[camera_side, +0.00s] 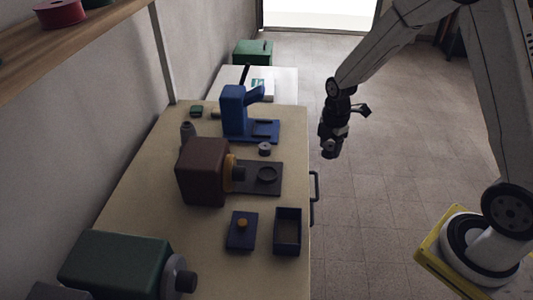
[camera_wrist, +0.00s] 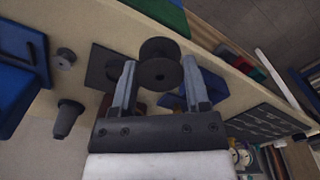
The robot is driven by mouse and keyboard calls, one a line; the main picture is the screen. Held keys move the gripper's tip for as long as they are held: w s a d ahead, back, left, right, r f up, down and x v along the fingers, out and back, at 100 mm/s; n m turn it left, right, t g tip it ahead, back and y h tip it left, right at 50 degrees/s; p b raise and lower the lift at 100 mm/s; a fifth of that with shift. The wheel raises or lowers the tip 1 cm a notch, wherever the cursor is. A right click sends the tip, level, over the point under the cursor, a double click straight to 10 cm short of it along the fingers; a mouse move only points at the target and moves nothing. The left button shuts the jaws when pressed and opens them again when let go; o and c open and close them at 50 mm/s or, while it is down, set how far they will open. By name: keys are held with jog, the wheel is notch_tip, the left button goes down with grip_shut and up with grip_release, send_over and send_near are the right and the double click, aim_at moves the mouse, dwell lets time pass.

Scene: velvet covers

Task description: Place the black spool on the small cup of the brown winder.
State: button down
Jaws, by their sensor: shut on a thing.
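The brown winder (camera_side: 203,171) stands on the table in the side view, with a tan collar and dark spindle facing right. Its flat dark base plate (camera_side: 277,188) carries a low round cup (camera_side: 267,174). My gripper (camera_side: 332,138) is in the air right of the table edge, apart from the winder. It is shut on a black spool (camera_wrist: 160,68), which sits between both fingertips in the wrist view. The spool also shows small and dark below the gripper in the side view (camera_side: 330,150). In the wrist view my gripper hides most of the winder.
A blue machine (camera_side: 234,110) stands behind the winder, with a small grey spool (camera_side: 265,149) between them. A grey cone (camera_side: 187,131) is at the left. An open dark blue box (camera_side: 287,231) and a knobbed lid (camera_side: 241,232) lie in front. A green machine (camera_side: 115,262) is nearest.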

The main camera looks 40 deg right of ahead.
jog(key=shift+a, duration=0.1)
dwell(0.4)
jog(key=a+r, duration=0.2)
jog(key=a, duration=0.7)
jog(key=shift+s+a, duration=0.4)
jog(key=shift+s, duration=0.05)
jog(key=shift+f, duration=0.1)
send_over(268, 175)
jog(key=shift+s+f, duration=0.1)
jog(key=shift+f, duration=4.5)
jog(key=shift+f, duration=0.1)
jog(key=shift+w+f, duration=0.25)
jog(key=shift+f, duration=1.5)
jog(key=shift+s+f, duration=0.1)
jog(key=shift+f, duration=0.3)
